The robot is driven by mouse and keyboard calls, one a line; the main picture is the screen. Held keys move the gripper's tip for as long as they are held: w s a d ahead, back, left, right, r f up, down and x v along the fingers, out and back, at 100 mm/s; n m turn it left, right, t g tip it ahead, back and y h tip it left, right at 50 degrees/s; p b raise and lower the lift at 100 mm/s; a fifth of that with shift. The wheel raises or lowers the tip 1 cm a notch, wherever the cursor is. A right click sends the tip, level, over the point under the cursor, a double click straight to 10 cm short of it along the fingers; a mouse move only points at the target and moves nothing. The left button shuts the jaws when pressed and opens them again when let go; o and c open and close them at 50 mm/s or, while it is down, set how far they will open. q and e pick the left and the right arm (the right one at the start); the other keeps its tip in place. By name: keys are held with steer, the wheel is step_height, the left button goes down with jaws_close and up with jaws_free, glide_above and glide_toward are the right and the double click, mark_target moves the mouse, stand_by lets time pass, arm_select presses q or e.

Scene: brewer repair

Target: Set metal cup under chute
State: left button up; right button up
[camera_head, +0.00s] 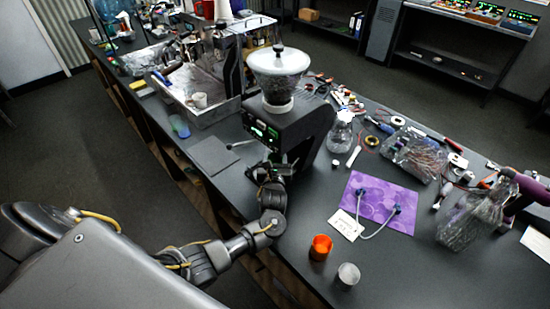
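A grey metal-looking cup (347,275) stands upright on the dark counter near its front edge, to the right of my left arm. The grinder (290,125), with a clear hopper (279,70) on top, stands mid-counter with small green lights on its front. My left gripper (274,166) is at the grinder's lower front, where the chute area is. The dark gripper blends with the grinder, so its fingers and anything between them are not clear. The chute itself is hidden or too small to tell. My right gripper is out of view.
An orange cup (320,247) stands just behind and left of the grey cup. A purple mat (372,203) with a grey tube and a white card lies behind. Tools and clear bags (415,153) crowd the right. An espresso machine (200,85) stands left. The front right counter is clear.

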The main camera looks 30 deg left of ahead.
arm_select(q)
steer(key=shift+f, duration=0.1)
steer(key=o, duration=1.1)
steer(key=shift+c, duration=0.2)
steer(key=p+v, duration=0.1)
steer(key=v, duration=1.1)
steer(key=shift+d, duration=0.1)
